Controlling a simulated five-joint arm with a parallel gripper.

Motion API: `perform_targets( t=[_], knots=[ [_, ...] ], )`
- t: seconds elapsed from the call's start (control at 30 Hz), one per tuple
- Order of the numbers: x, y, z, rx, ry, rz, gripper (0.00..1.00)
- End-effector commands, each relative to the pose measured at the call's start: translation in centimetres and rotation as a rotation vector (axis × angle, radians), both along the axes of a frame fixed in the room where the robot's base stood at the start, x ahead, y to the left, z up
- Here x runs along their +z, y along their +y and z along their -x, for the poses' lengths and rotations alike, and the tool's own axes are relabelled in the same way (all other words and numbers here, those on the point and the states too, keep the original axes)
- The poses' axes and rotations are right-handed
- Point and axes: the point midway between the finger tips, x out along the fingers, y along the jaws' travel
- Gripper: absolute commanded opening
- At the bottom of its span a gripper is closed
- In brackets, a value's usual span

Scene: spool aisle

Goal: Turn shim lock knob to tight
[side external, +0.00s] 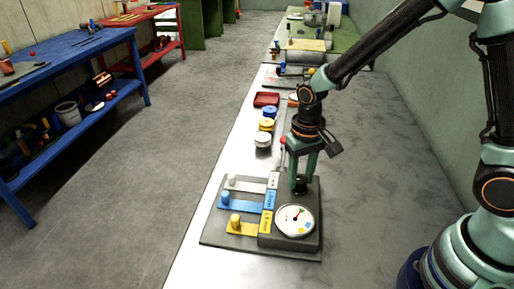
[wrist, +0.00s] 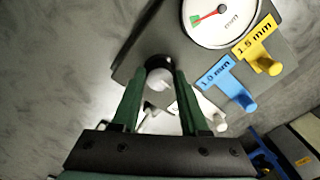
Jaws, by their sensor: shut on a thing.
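The shim lock knob (side external: 300,187) is a small dark knob on the dark gauge block (side external: 311,237). In the wrist view the knob (wrist: 159,63) sits between my fingertips. My gripper (side external: 300,178) points down over it and is shut on it. In the wrist view my gripper (wrist: 160,75) has a finger on each side of the knob. The round dial (side external: 294,220) has a white face, and a red-and-green mark shows on it in the wrist view. White (side external: 250,186), blue (side external: 240,205) and yellow (side external: 240,228) shim tabs lie beside the block. The fingers partly hide the knob; its tight mark is not readable.
White (side external: 263,140), yellow (side external: 267,124) and blue (side external: 269,112) spools stand in a row behind the fixture, before a red tray (side external: 266,99). The grey bench to the right is bare. A blue workbench (side external: 70,60) stands across the aisle.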

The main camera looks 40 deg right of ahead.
Motion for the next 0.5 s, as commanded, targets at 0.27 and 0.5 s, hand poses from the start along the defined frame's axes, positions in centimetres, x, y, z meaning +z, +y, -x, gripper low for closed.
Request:
perform_targets(
  t=[0.27, 0.5],
  knots=[
    [0.13, -0.01, -0.02, -0.011, 0.0, 0.0, 0.0],
    [0.11, -0.02, -0.03, -0.011, 0.0, 0.0, 0.67]
  ],
)
